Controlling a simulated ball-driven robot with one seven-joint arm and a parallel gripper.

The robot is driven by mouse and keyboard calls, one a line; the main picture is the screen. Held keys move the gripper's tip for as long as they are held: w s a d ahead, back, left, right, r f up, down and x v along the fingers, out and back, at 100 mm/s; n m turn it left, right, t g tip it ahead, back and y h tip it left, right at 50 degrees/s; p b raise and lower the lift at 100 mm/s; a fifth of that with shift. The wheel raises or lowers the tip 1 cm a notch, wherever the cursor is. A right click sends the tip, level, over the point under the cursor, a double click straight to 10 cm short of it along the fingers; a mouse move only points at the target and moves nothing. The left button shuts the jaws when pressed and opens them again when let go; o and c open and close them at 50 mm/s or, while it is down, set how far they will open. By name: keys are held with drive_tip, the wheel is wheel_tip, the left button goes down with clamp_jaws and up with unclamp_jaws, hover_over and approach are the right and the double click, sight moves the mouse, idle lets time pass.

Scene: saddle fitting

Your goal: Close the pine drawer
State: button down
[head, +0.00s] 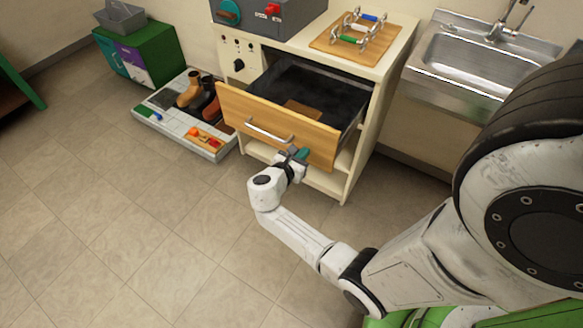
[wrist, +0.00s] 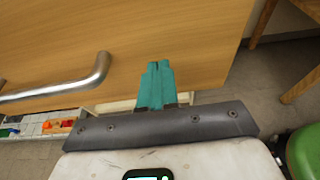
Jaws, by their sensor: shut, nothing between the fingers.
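The pine drawer (head: 230,105) is pulled out of the cream cabinet (head: 385,85), and its dark inside shows with a flat brown piece in it. Its metal bar handle (head: 268,131) runs across the front; the handle also shows in the wrist view (wrist: 95,78), at the left. My gripper (head: 301,153) is at the lower right part of the drawer front, to the right of the handle. In the wrist view its teal fingers (wrist: 158,68) are together and empty, with the tips against or just before the wood; I cannot tell if they touch.
A grey tray (head: 150,118) with boots and small things lies on the floor left of the cabinet. A green cabinet (head: 155,55) stands farther back. A sink (head: 480,55) is at the right. The tiled floor in front is clear.

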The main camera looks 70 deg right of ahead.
drive_tip(key=b, duration=0.7)
hover_over(334, 123)
drive_tip(key=shift+s+f, duration=0.1)
drive_tip(key=shift+s+d+b, duration=0.1)
drive_tip(key=shift+d+b, duration=0.25)
drive_tip(key=shift+d, duration=0.1)
drive_tip(key=shift+r, duration=0.25)
drive_tip(key=shift+a+p, duration=0.35)
drive_tip(key=shift+a, duration=0.2)
drive_tip(key=p+v, duration=0.1)
drive_tip(key=v, duration=0.3)
drive_tip(key=p+v, duration=0.1)
drive_tip(key=v, duration=0.3)
drive_tip(key=f+v, duration=0.1)
drive_tip(key=v, duration=0.3)
drive_tip(key=shift+w+f+p, duration=0.15)
drive_tip(key=shift+w+p, duration=0.15)
drive_tip(key=shift+p, duration=0.1)
drive_tip(key=shift+w+a, duration=0.1)
drive_tip(key=shift+a, duration=0.55)
